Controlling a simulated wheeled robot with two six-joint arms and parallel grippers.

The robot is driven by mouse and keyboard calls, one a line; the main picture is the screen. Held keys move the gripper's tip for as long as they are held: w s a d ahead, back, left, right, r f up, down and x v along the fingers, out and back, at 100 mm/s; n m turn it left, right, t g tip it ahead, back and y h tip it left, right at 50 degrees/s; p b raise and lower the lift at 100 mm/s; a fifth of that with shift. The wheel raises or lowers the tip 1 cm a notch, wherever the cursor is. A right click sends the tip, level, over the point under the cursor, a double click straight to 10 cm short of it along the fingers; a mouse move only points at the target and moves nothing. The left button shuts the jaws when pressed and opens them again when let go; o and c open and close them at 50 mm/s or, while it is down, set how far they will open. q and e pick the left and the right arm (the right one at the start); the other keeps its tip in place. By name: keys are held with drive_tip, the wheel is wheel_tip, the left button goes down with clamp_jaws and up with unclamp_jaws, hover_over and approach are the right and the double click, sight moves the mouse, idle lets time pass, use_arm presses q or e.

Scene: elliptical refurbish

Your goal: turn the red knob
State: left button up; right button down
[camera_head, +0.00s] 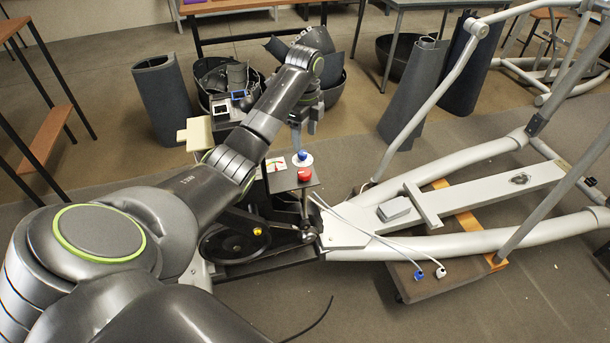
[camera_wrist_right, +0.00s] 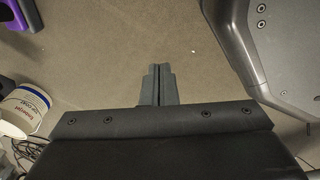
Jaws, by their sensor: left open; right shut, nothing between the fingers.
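The red knob (camera_head: 304,174) sits on a small dark panel on the elliptical machine, at the middle of the head view. A blue knob (camera_head: 301,155) on a white disc is just behind it. My left gripper (camera_head: 303,128) points down above and slightly behind the blue knob, apart from the red knob. It is open, though its fingertips are small in the picture. My right gripper (camera_wrist_right: 159,84) shows in the right wrist view, shut and empty over bare floor. It is not seen in the head view.
The elliptical's white frame (camera_head: 480,190) stretches to the right. A small dolly (camera_head: 425,285) lies under it. A dark bin (camera_head: 225,80) and rolled grey mats (camera_head: 165,100) stand behind. A white bucket (camera_wrist_right: 22,110) is at the left of the right wrist view.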

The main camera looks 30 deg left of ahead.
use_arm(q)
drive_tip(key=b, duration=0.4)
hover_over(305, 172)
wheel_tip(305, 172, down, 4)
drive_tip(key=shift+a+f, duration=0.1)
drive_tip(key=shift+f, duration=0.9)
drive_tip(key=shift+f+b, duration=0.25)
drive_tip(key=shift+b, duration=0.05)
drive_tip(key=shift+f+b, duration=0.55)
drive_tip(key=shift+f, duration=2.6)
use_arm(e)
drive_tip(key=w+a+r, duration=0.1)
drive_tip(key=w, duration=0.6)
drive_tip(key=shift+a+r, duration=0.35)
drive_tip(key=shift+a, duration=0.05)
use_arm(q)
drive_tip(key=c, duration=1)
